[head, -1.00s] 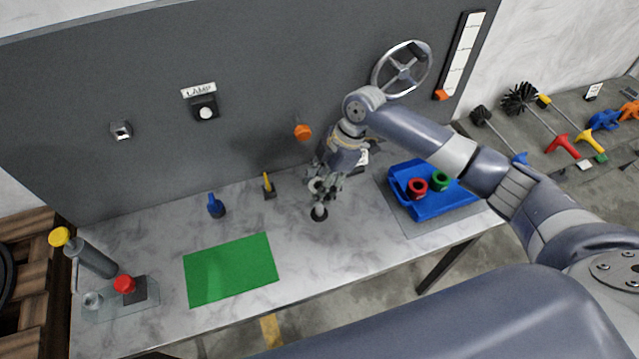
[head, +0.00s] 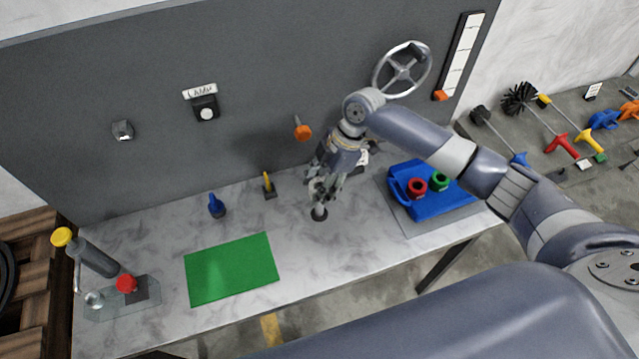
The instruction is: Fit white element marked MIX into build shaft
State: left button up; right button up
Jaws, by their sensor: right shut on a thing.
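The build shaft (head: 318,212) is a short pale post on a dark round base, standing on the marble table. My right gripper (head: 321,192) is right above the shaft, pointing down, and is shut on a small pale piece, which I take for the white element. The fingers hide most of this piece and its MIX mark cannot be read. I cannot tell whether it touches the top of the shaft. My left gripper is not in view.
A blue tray (head: 447,207) with a red ring (head: 417,187) and a green ring (head: 439,181) stands right of the gripper. A grey panel (head: 250,130) rises behind.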

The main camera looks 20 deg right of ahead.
aim_at(320, 206)
jog(key=shift+f+b, duration=2.9)
jog(key=shift+f, duration=1.7)
jog(key=o, duration=1.5)
jog(key=shift+o, duration=0.2)
jog(key=v, duration=1.2)
